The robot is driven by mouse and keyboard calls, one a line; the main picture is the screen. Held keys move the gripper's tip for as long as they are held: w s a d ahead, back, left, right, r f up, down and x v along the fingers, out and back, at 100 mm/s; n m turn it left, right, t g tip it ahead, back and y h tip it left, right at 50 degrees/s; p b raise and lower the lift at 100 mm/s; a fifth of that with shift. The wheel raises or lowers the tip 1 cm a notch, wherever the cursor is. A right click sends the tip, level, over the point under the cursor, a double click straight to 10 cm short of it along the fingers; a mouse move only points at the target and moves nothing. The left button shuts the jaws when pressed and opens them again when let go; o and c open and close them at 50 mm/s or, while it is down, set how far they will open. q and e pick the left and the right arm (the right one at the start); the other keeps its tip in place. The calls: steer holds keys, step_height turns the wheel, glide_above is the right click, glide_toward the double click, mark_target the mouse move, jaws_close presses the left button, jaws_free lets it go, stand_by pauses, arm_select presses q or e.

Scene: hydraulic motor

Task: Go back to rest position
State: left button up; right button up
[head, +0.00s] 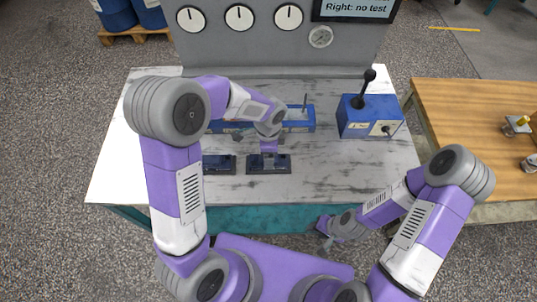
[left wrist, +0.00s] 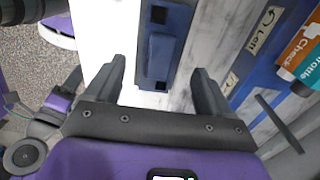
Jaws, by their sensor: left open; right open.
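My left arm reaches over the white marbled table (head: 335,180), and its gripper points down above a dark blue fixture (head: 280,163). In the left wrist view the left gripper (left wrist: 160,82) is open, with a dark blue fixture (left wrist: 165,48) seen between and beyond its fingers; nothing is held. My right gripper (head: 326,238) hangs in front of the table's front edge, low and close to my body. It is open, and I see nothing in it. Its fingers are small in the head view.
A second dark fixture (head: 218,164) lies beside the first. Behind them is a long blue unit (head: 299,119), partly hidden by my left arm. A blue box with a black lever (head: 370,116) stands at the right. A gauge panel (head: 265,45) rises behind. A wooden table (head: 470,130) is at right.

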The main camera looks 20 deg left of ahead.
arm_select(q)
steer(key=shift+r, duration=1.35)
